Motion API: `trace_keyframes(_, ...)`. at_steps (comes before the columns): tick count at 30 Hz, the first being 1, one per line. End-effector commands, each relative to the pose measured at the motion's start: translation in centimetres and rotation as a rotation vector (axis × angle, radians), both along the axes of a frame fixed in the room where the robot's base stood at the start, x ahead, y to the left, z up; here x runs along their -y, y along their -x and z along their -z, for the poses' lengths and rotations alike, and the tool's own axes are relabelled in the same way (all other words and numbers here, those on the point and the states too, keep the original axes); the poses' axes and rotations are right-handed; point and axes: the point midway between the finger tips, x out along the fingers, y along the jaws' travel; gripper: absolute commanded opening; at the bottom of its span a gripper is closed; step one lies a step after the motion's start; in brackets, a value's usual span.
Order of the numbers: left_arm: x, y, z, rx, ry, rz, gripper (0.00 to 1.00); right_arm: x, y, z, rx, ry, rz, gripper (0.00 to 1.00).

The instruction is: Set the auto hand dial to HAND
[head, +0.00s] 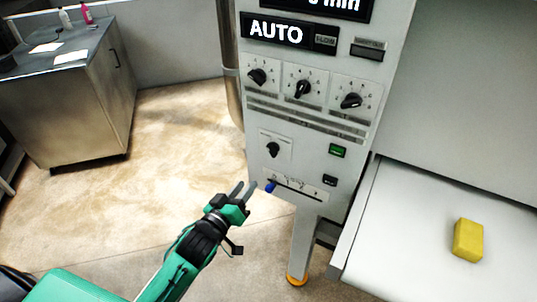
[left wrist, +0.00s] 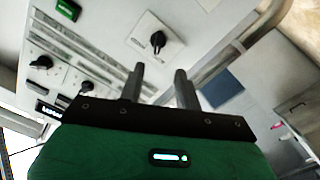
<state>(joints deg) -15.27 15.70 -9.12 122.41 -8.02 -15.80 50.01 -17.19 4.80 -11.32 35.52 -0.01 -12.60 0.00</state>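The control panel (head: 303,60) shows AUTO on its display (head: 275,30). A lone black dial (head: 273,149) sits on its own plate below the row of three dials; its lettering is too small to read. This dial also shows in the left wrist view (left wrist: 158,41), ahead of the fingers. My left gripper (head: 246,186) is open and empty, below and left of that dial in the head view, apart from the panel. Its two fingers stand apart in the left wrist view (left wrist: 158,78). My right gripper is not in view.
A blue-knobbed lever (head: 270,187) is close to the left fingertips. Three dials (head: 302,89) sit above, with a green button (head: 337,151) and a black switch (head: 330,181) at right. A yellow block (head: 468,240) lies on the white table (head: 410,240). Open floor lies left.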

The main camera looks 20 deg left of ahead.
Motion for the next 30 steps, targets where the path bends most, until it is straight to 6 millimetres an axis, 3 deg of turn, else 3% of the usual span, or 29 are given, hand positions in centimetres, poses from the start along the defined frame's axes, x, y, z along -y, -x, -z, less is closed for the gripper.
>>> trace_keyframes(7, 0.4, -1.8, -1.1, 0.014, 0.008, 0.003, 0.34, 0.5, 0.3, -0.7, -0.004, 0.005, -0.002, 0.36)
trace_keyframes(21, 2.0, -9.9, -1.1, 0.014, 0.007, 0.002, 0.34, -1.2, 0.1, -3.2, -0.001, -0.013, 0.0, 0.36)
trace_keyframes(30, 2.6, -13.1, -0.9, 0.012, 0.005, 0.002, 0.34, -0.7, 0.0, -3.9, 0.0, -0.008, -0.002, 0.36)
